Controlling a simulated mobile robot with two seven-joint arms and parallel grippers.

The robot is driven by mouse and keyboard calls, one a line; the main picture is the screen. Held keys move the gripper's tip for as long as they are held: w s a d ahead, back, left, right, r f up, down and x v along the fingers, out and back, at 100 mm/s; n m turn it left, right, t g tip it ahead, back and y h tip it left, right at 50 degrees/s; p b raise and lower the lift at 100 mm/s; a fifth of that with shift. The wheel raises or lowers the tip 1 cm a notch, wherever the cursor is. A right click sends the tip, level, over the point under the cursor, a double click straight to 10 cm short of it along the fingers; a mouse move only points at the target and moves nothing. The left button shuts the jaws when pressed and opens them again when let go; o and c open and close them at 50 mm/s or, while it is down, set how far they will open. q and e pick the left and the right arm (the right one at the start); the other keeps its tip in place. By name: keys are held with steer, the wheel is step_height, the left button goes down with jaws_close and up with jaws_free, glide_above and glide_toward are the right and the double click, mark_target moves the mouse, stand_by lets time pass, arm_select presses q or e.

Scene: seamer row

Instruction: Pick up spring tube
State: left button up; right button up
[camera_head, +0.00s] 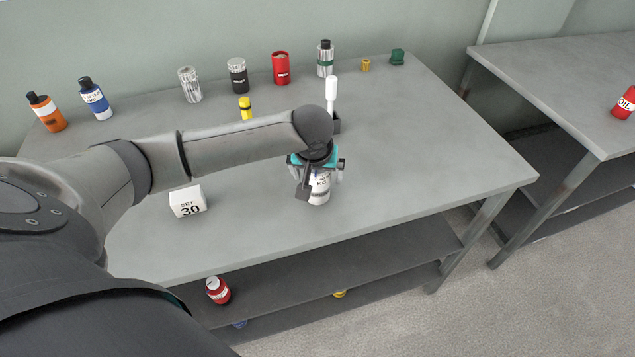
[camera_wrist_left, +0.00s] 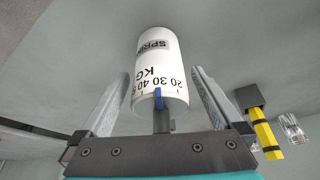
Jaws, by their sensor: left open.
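The spring tube (camera_head: 320,190) is a white cylinder on the table, partly hidden by my left gripper in the head view. In the left wrist view, the spring tube (camera_wrist_left: 160,62) shows "SPRI", "KG", a number scale and a blue mark. A dark stem shows at its near end. My left gripper (camera_head: 317,180) is over it, with the fingers open on both sides of the tube. In the left wrist view, gaps show between the tube and the fingers of the left gripper (camera_wrist_left: 160,95). My right gripper is not in view.
Behind my left arm stand a white-handled tool (camera_head: 332,92), a yellow item (camera_head: 245,106), several jars and bottles including a red can (camera_head: 281,68), and a green block (camera_head: 397,57). A "SET 30" block (camera_head: 188,202) is left. The table's right side (camera_head: 440,150) is clear.

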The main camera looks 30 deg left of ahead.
arm_select(q)
steer(key=shift+w+f, duration=0.1)
steer(key=shift+f, duration=0.1)
steer(key=c, duration=1.5)
steer(key=shift+r, duration=0.1)
